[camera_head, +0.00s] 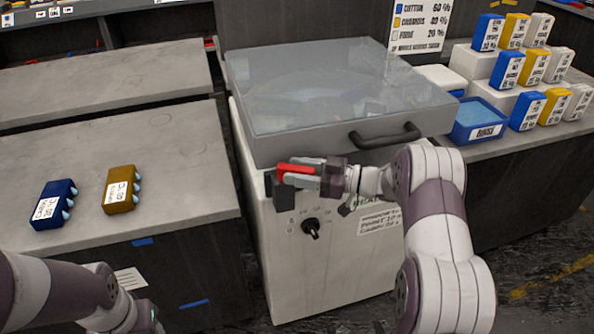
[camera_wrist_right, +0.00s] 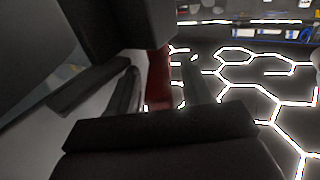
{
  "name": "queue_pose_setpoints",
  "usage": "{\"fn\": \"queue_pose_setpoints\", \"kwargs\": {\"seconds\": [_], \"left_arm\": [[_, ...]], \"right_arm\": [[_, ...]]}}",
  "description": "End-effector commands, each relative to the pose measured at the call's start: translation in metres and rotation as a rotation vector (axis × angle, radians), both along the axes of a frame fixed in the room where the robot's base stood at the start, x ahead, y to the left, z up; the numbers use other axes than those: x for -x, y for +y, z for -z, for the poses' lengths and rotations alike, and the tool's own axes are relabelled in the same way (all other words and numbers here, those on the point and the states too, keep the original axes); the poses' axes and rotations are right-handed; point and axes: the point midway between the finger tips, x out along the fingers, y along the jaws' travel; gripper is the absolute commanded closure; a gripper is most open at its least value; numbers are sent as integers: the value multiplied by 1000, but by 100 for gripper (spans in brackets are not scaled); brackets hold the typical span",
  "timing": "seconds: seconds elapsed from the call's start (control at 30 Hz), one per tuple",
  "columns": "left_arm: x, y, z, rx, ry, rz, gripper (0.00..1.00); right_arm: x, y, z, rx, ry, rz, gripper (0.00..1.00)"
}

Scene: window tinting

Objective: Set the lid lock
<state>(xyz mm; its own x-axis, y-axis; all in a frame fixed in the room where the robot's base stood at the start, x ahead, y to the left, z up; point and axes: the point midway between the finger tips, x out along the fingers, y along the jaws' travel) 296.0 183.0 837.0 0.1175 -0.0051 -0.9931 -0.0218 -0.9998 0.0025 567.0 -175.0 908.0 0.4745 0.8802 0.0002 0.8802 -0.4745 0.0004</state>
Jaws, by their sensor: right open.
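The white machine (camera_head: 320,262) stands in the middle of the head view. Its grey-framed clear lid (camera_head: 330,85) is down, with a dark handle (camera_head: 385,138) at its front. The red lock lever (camera_head: 297,168) sits by a dark block (camera_head: 284,192) just under the lid's front edge. My right gripper (camera_head: 306,180) is open at the lever, its fingers close around or beside it; whether they touch is unclear. In the right wrist view the red lever (camera_wrist_right: 158,78) shows beside the dark block (camera_wrist_right: 118,25). Only my left forearm shows, at the lower left.
A dial (camera_head: 310,229) is on the machine's front below my right gripper. A blue box (camera_head: 54,204) and a yellow box (camera_head: 121,189) lie on the left counter (camera_head: 180,150). A blue tray (camera_head: 478,120) and several stacked boxes stand at the right.

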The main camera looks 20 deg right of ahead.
Motion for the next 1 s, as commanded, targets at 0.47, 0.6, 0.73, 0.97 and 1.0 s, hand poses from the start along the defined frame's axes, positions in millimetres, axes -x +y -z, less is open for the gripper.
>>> {"fn": "queue_pose_setpoints", "kwargs": {"seconds": [0.47,0.6,0.73,0.97,1.0], "left_arm": [[0,0,-1,0,0,0,50],[0,0,-1,0,0,0,50],[0,0,-1,0,0,0,50],[0,0,-1,0,0,0,50],[0,0,-1,0,0,0,50]], "right_arm": [[52,-97,0,0,0,3,51],[57,-106,0,0,0,0,51],[58,-107,0,0,0,0,51],[44,-105,1,37,-7,67,93],[32,-106,3,75,-13,137,100]]}}
